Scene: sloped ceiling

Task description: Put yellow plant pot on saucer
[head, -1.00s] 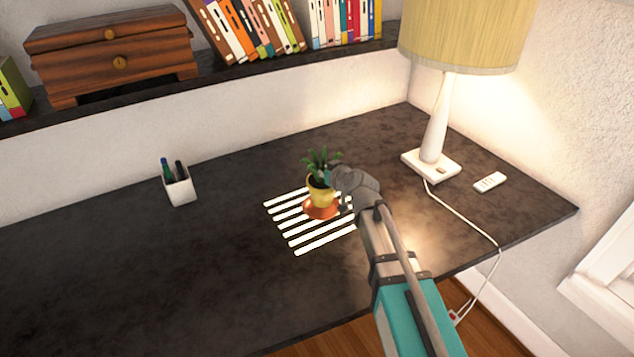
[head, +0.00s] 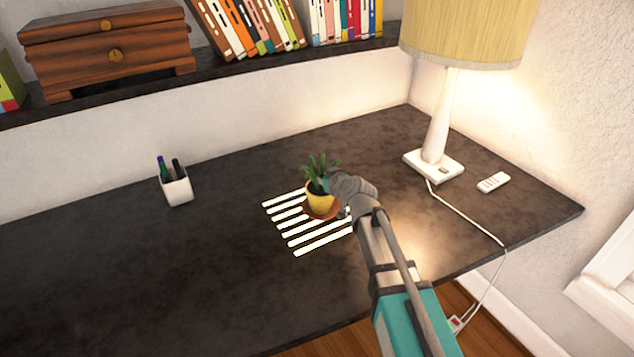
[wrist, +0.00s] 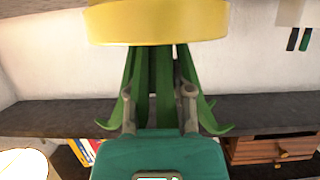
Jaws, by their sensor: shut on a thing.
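The yellow plant pot (head: 320,202) with green leaves is upright over the orange-brown saucer (head: 310,213) in the head view. The saucer lies on the white striped pattern of the desk, mostly covered by the pot. Whether the pot's base touches the saucer, I cannot tell. My gripper (head: 332,187) is at the pot's right side and shut on the plant. The wrist view is upside down: the yellow pot (wrist: 158,22) is at the top, and my gripper's (wrist: 158,97) fingers lie on both sides of the leaves. The saucer is not in the wrist view.
A white pen cup (head: 177,187) stands to the left on the dark desk (head: 130,270). A lamp (head: 437,120) and a white remote (head: 494,182) are to the right, with a cord over the desk edge. A shelf with books and a wooden box (head: 105,50) runs behind.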

